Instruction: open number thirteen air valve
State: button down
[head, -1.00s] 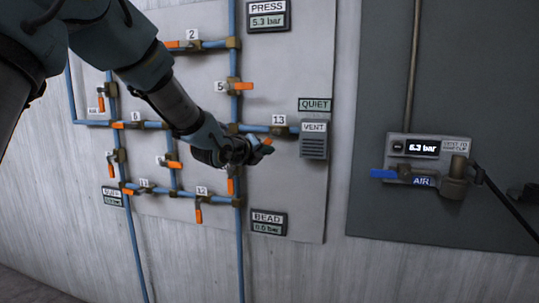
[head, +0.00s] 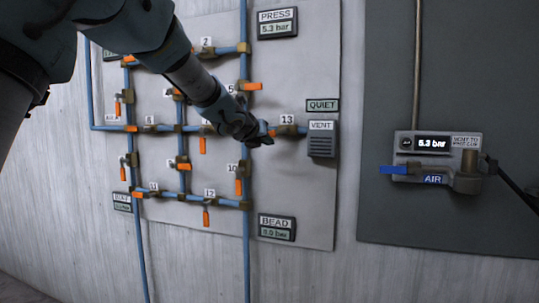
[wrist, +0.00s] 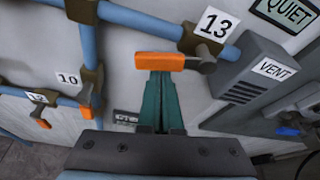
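Valve 13 sits under the "13" label (wrist: 217,24) on the blue pipe, left of the vent box (head: 321,138). Its orange handle (wrist: 166,62) points left from the valve body, roughly along the pipe. My gripper (wrist: 161,76) has its teal fingers together, with only a thin line between them. The fingertips are at the underside of the handle, which lies across them and extends past both sides. They look to be touching it, not clasping it. In the head view, my wrist partly covers the handle's left end.
Other orange-handled valves stand left and below, including valve 10 (wrist: 87,95) and valve 12 (head: 206,204). The PRESS gauge (head: 278,23) reads 5.3 bar and the BEAD gauge (head: 277,228) about 0.0 bar. An air supply unit (head: 437,160) with a blue handle is at right.

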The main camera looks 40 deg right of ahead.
jog(key=shift+w+a+r, duration=0.15)
jog(key=shift+w+r, duration=0.1)
jog(key=shift+r, duration=0.3)
dwell(0.5)
